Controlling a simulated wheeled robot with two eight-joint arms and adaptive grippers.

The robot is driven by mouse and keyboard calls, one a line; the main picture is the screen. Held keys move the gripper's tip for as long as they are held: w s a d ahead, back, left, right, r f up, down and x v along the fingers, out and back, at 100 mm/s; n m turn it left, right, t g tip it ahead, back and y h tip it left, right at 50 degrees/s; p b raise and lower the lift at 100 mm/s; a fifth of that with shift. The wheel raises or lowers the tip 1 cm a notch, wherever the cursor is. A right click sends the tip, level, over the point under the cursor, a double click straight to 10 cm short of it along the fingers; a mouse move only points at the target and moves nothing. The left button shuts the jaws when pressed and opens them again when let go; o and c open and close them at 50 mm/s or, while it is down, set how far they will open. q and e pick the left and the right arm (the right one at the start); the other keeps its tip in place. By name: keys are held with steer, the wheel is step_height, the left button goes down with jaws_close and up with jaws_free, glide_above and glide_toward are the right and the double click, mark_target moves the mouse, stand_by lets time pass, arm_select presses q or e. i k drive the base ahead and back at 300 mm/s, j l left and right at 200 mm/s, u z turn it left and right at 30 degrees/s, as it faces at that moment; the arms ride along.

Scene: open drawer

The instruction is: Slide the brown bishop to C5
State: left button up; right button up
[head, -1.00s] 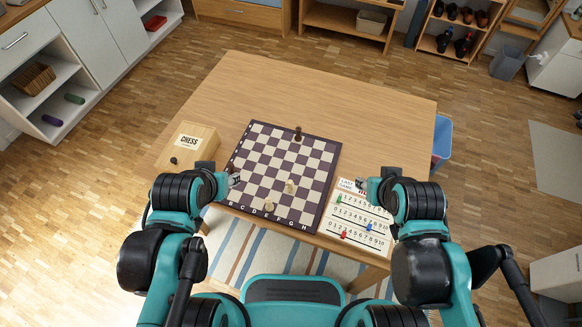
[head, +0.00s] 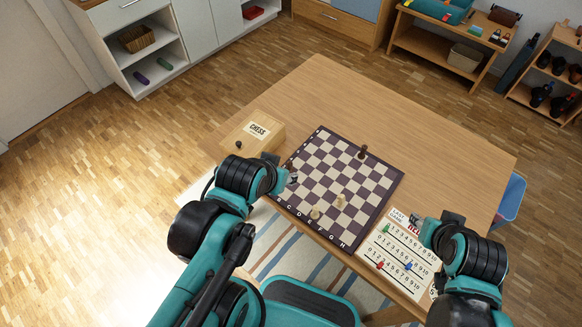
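The chessboard (head: 378,226) lies on the wooden table, lettered along its near edge. One dark brown piece (head: 362,152) stands near the board's far edge. A second dark brown piece (head: 289,165) shows at the left edge, partly hidden by my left gripper (head: 292,179). The pieces are too small to tell which is the bishop. Two cream pieces stand toward the near side, one (head: 315,213) left of the other (head: 340,201). My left gripper is over the board's left edge, its fingers too small to read. My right gripper (head: 416,219) is right of the board, above the score panel.
A wooden chess box (head: 268,138) with a small dark piece (head: 238,145) on it sits left of the board. The score panel (head: 400,255) with coloured pegs lies to the right. A blue bin (head: 510,197) stands beyond the table's right edge. The far tabletop is clear.

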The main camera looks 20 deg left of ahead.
mark_target(289, 165)
steer(key=i+j, duration=0.1)
steer(key=j, duration=0.55)
steer(key=i+j, duration=0.1)
steer(key=j, duration=0.5)
steer(key=i+j, duration=0.1)
steer(key=j, duration=0.55)
steer(key=i+j+z, duration=0.1)
steer(key=j, duration=0.5)
steer(key=z, duration=1.65)
